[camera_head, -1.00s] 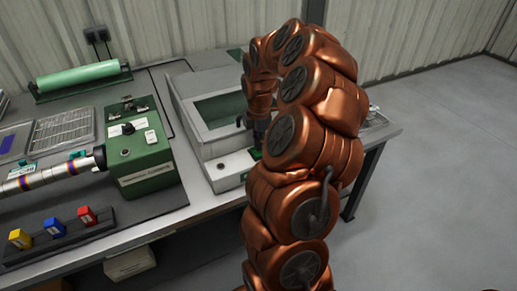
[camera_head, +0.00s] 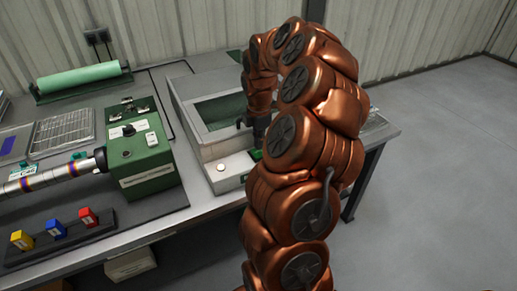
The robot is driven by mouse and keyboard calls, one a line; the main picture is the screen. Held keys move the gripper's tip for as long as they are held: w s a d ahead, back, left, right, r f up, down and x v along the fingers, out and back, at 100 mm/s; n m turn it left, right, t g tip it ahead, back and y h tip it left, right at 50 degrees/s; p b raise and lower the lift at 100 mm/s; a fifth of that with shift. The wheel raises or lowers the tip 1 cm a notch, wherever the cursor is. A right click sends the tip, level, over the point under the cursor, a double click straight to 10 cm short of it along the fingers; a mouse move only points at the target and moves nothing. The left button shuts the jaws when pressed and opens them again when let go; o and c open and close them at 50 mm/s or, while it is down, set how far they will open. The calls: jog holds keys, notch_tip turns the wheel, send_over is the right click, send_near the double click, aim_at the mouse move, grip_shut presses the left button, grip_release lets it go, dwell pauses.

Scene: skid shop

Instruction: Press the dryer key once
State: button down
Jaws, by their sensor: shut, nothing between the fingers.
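I cannot read any label that tells which is the dryer key. My gripper (camera_head: 242,123) is dark, small and shut, over the right part of this machine. My copper arm hides much of it and the machine's right side. I cannot tell whether the fingertips touch anything.
A green control box (camera_head: 140,160) with a black knob joins a banded roller (camera_head: 50,177) on the left. Red, blue and yellow blocks (camera_head: 55,229) sit in a dark rack at the front. A green roll (camera_head: 78,78) lies behind. Open floor is to the right.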

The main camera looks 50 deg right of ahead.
notch_tip(320, 180, up, 14)
jog(key=p, duration=0.6)
dwell(0.4)
dwell(0.4)
jog(key=s+a+r+m, duration=0.2)
jog(key=s+a, duration=0.1)
jog(key=a, duration=0.8)
jog(key=s+a+r+m, duration=0.2)
jog(key=a+r, duration=0.1)
jog(key=a, duration=0.8)
jog(key=s+a+f+m+g, duration=0.1)
jog(key=s+a+f+m, duration=0.1)
jog(key=s+a+m, duration=0.3)
jog(key=s+a+f+m+p, duration=0.1)
jog(key=s+a+m, duration=0.4)
jog(key=s, duration=0.8)
jog(key=shift+s+a+f+g, duration=0.25)
jog(key=shift+s+f+g, duration=0.15)
jog(key=shift+f, duration=0.3)
jog(key=shift+d, duration=0.15)
